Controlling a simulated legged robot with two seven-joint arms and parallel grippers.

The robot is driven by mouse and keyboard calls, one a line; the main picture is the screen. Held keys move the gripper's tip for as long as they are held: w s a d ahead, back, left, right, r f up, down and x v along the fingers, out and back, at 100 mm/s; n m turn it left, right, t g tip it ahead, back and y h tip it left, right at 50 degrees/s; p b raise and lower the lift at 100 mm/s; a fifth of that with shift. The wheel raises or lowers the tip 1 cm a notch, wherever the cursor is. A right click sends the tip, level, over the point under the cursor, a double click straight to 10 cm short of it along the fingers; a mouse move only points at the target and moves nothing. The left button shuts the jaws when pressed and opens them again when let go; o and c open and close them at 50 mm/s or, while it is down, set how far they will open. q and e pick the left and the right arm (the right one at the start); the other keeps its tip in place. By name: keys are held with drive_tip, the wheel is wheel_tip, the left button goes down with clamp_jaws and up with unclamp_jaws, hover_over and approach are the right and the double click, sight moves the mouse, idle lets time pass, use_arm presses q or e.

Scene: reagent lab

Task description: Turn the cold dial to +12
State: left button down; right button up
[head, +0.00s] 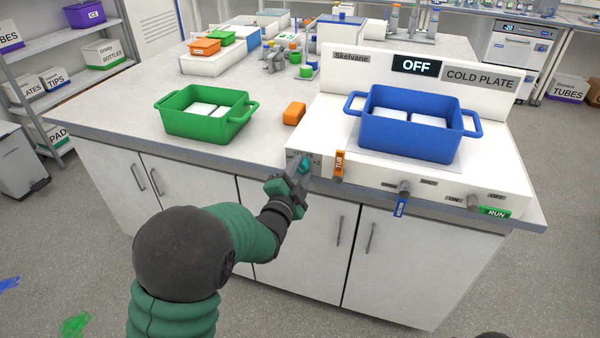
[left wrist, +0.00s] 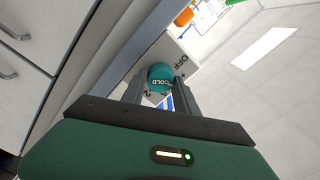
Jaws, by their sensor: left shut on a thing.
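The teal cold dial (head: 305,164) is at the left end of the cold plate's (head: 334,124) white front panel. In the left wrist view the dial (left wrist: 160,76) shows the word COLD on its face. My left gripper (head: 299,171) is at the panel, with one finger on each side of the dial, shut on it. The panel marks beside the dial include OFF and a 2; the gripper hides part of the scale, and I cannot read the pointer. The display (head: 416,66) reads OFF. My right gripper is not in view.
A blue bin (head: 412,136) stands on the cold plate, and a green bin (head: 190,124) stands left of it on the bench. An orange block (head: 294,113) lies between. The panel also carries orange TUB, blue and green RUN (head: 495,211) tags and more knobs (head: 404,188).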

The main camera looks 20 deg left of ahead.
use_arm(q)
drive_tip(key=shift+s+d+f, duration=0.1)
drive_tip(key=shift+f, duration=0.2)
drive_tip(key=c, duration=1.2)
unclamp_jaws()
drive_tip(key=shift+o, duration=1.3)
drive_tip(key=shift+r, duration=0.15)
